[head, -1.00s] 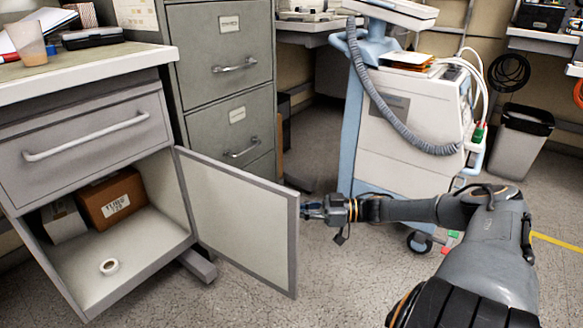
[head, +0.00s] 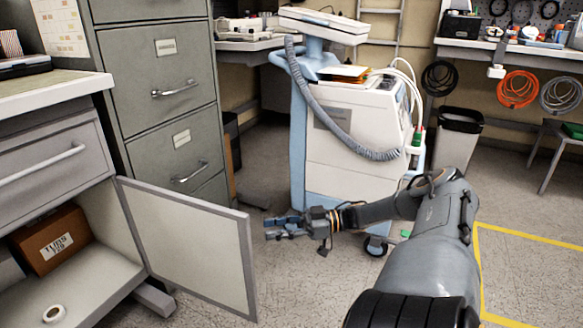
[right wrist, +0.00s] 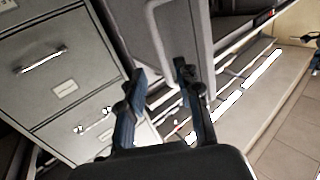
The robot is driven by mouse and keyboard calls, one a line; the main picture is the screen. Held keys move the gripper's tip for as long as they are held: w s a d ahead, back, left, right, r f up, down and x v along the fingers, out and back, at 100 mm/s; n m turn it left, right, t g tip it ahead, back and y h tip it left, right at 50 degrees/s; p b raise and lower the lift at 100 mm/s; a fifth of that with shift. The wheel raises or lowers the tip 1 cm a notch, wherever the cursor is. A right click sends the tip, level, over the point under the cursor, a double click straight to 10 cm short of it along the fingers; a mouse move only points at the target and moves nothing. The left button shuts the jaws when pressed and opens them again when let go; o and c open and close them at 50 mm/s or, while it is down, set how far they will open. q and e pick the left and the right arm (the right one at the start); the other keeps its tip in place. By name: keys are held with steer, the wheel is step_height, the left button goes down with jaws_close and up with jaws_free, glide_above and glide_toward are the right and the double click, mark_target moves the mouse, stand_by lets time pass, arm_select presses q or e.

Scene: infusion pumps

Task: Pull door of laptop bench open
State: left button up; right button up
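The laptop bench (head: 55,150) stands at the left with its lower compartment open. Its door (head: 185,240) is swung well out, pale inner face towards the head camera. My right gripper (head: 268,229) is to the right of the door's free edge, with a small gap between them in the picture. In the right wrist view its two fingers (right wrist: 160,78) are apart with nothing held. A door panel (right wrist: 200,50) with a bar handle (right wrist: 158,45) shows beyond the fingers there. My left gripper is not in view.
A brown box (head: 50,240) and a white roll (head: 54,313) lie inside the compartment. A green-grey filing cabinet (head: 160,100) stands behind the door. A wheeled medical cart (head: 345,150) stands behind my right arm.

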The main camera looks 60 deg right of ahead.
steer(key=v, duration=0.5)
stand_by(0.5)
